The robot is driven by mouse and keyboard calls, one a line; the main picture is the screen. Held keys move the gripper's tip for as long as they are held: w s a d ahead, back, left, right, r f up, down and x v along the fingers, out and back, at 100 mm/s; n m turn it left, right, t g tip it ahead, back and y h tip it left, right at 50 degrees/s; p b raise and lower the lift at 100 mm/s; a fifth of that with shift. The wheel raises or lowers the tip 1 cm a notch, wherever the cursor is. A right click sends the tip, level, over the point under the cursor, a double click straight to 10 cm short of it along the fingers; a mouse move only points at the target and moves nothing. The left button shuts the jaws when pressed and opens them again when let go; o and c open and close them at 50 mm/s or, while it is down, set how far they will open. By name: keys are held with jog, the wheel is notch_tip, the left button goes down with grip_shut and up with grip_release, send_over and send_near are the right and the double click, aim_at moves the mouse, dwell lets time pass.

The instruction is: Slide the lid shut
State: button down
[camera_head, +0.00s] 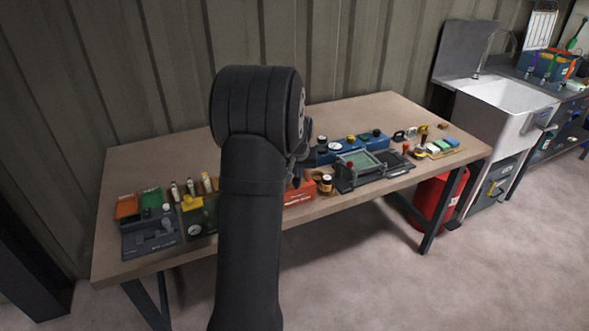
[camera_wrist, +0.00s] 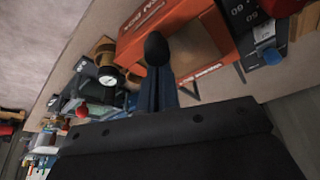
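A grey, greenish-framed flat piece (camera_head: 360,161) sits by a dark rail-like base (camera_head: 391,162) on the right half of the bench. It may be the lid, but I cannot tell for sure. A red-orange box (camera_head: 299,194) stands to its left, partly behind my arm. In the wrist view this box (camera_wrist: 150,22) shows a brown recess or panel. My gripper (camera_head: 300,165) is mostly hidden behind my wrist, above the bench near the box. In the wrist view my gripper (camera_wrist: 157,60) shows as one dark, round-tipped shape over the box. Its opening cannot be made out.
The wooden bench (camera_head: 170,262) is crowded. A blue unit with gauges (camera_head: 345,147) stands behind the framed piece. Green, white and yellow blocks (camera_head: 440,147) lie at right. A yellow gauge block (camera_head: 198,218) and a grey fixture (camera_head: 150,236) are at left.

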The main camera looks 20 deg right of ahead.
jog(key=shift+s+a+f, duration=0.1)
jog(key=shift+s+f, duration=0.15)
jog(key=shift+s, duration=0.05)
jog(key=w, duration=0.1)
jog(key=w+d, duration=0.2)
jog(key=w, duration=0.1)
jog(key=shift+r, duration=0.2)
jog(key=v, duration=1)
jog(key=shift+r, duration=0.15)
jog(key=shift+w, duration=0.1)
jog(key=x, duration=1)
jog(key=shift+s+a, duration=0.3)
jog(key=shift+s, duration=0.3)
jog(key=shift+s+a, duration=0.25)
jog(key=shift+s, duration=0.35)
jog(key=shift+s+a, duration=0.3)
jog(key=shift+s, duration=0.3)
jog(key=shift+f, duration=0.2)
